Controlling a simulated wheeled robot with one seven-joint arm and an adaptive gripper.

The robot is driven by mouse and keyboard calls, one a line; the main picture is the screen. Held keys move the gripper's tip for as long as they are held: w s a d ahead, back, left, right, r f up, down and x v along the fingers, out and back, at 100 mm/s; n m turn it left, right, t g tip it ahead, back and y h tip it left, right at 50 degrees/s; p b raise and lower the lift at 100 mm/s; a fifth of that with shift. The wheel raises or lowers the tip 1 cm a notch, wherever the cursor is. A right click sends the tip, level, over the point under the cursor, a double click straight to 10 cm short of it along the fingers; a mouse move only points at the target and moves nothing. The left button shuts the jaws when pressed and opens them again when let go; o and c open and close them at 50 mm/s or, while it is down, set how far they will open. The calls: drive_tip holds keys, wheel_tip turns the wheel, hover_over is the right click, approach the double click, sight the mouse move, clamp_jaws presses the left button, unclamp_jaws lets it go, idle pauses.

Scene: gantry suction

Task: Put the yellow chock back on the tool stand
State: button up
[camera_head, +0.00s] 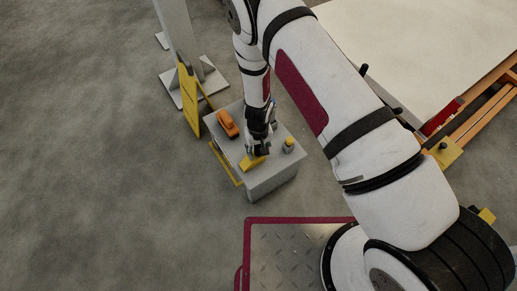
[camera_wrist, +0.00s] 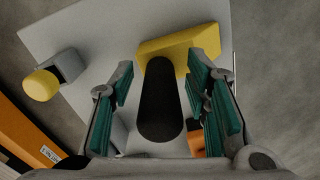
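The yellow chock (camera_wrist: 205,40) is a wedge-like block with a black upright grip (camera_wrist: 160,105) that points toward the wrist camera. In the head view the chock (camera_head: 251,162) is at the near edge of the grey tool stand (camera_head: 272,180) and appears to rest on its top. My gripper (camera_wrist: 160,90) is over the chock with its teal-padded fingers on either side of the black grip. Narrow gaps show between pads and grip, so the fingers look open. In the head view my gripper (camera_head: 258,146) points down and partly hides the chock.
An orange tool (camera_head: 228,124) lies on the stand's far left. A small yellow-capped item (camera_head: 289,145) stands at its right. A yellow frame (camera_head: 189,97) and grey post (camera_head: 177,40) stand behind it. A large pale panel (camera_head: 425,45) is at upper right. Floor at left is clear.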

wheel_tip(320, 180, up, 12)
drive_tip(key=p, duration=0.4)
drive_tip(key=shift+r, duration=0.15)
